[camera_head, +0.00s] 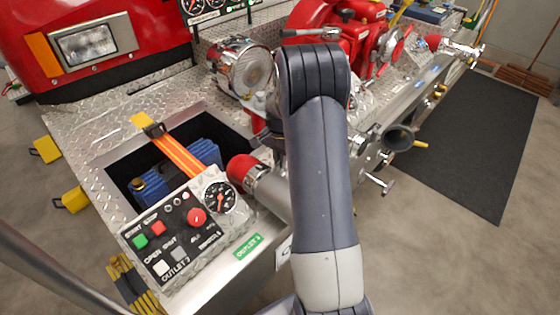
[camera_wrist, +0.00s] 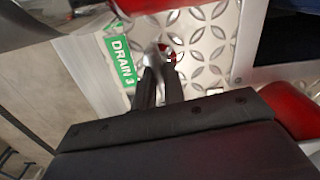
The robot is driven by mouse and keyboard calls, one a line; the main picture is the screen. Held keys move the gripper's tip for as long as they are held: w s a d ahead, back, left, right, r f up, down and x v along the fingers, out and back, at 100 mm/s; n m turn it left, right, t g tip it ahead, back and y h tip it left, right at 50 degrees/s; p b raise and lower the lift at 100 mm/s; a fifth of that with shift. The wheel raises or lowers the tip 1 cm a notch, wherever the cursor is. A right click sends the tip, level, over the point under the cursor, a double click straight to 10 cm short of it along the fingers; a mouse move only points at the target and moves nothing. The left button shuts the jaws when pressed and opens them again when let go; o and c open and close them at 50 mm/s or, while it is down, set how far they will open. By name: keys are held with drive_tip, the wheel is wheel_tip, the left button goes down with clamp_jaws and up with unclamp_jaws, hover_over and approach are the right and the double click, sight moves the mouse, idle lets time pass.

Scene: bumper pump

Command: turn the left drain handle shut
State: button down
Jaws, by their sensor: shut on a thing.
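In the wrist view my gripper (camera_wrist: 160,62) has its two dark fingers close together on a small metal drain handle (camera_wrist: 153,54). A red part (camera_wrist: 168,53) shows just beyond the fingertips. A green label (camera_wrist: 122,57) reading DRAIN 3 sits on the panel left of the fingers. The fingers cover much of the handle, so its exact angle is hard to tell. In the head view my arm hides the gripper and this handle.
Silver and red fittings lie right of my arm. A dark mat (camera_head: 478,140) covers floor at the right.

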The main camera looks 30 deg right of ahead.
drive_tip(key=shift+m, duration=0.8)
drive_tip(key=c, duration=1.5)
unclamp_jaws()
wheel_tip(320, 180, up, 11)
drive_tip(key=shift+f, duration=0.1)
